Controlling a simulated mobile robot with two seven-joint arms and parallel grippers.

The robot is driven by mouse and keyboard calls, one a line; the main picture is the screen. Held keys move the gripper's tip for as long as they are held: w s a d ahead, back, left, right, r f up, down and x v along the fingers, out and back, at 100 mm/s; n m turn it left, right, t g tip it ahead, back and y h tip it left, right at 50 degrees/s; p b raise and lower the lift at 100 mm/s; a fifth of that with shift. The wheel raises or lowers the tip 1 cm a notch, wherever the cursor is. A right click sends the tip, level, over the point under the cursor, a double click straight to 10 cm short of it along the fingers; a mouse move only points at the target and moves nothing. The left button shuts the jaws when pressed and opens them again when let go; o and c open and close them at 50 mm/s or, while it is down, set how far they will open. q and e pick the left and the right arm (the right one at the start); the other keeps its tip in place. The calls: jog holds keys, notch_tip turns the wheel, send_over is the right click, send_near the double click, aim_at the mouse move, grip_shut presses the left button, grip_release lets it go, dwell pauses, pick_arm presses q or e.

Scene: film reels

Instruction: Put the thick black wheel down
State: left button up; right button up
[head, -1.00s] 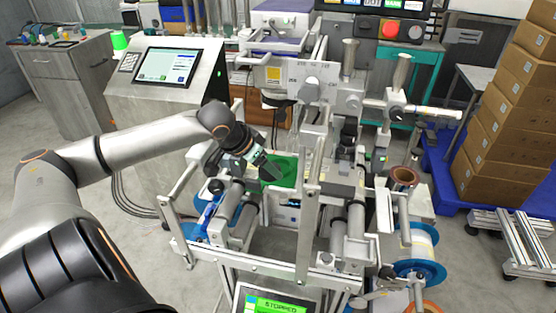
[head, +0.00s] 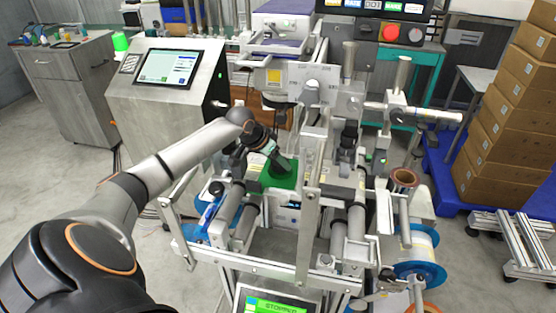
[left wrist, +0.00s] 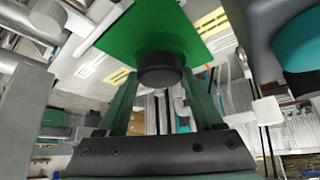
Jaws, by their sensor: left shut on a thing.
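The thick black wheel (left wrist: 160,70) shows in the left wrist view as a short dark cylinder between my left gripper's fingertips. My left gripper (left wrist: 162,76) is shut on it. The green pad (left wrist: 130,28) lies right beyond the wheel; I cannot tell whether the wheel touches it. In the head view my left gripper (head: 281,161) is over the green pad (head: 283,182) in the middle of the machine, its fingers pointing down and to the right. The wheel is not clearly visible there. My right gripper is not in view.
Metal posts and rails of the machine (head: 312,190) stand close to the right of the gripper. Rollers (head: 228,208) lie in front of the pad. A blue-rimmed reel (head: 420,268) hangs at the right. A screen console (head: 165,85) stands behind the arm.

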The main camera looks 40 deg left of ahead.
pick_arm(q)
jog(key=shift+w+a+f, duration=0.15)
jog(key=shift+w+f, duration=0.1)
jog(key=shift+s+f, duration=0.2)
jog(key=shift+f, duration=0.45)
jog(key=o, duration=1.4)
jog(key=shift+f, duration=0.15)
jog(key=shift+o, duration=0.7)
jog(key=shift+r, duration=0.5)
jog(key=v, duration=1.2)
jog(key=shift+w+r, duration=0.15)
jog(key=shift+r, duration=0.2)
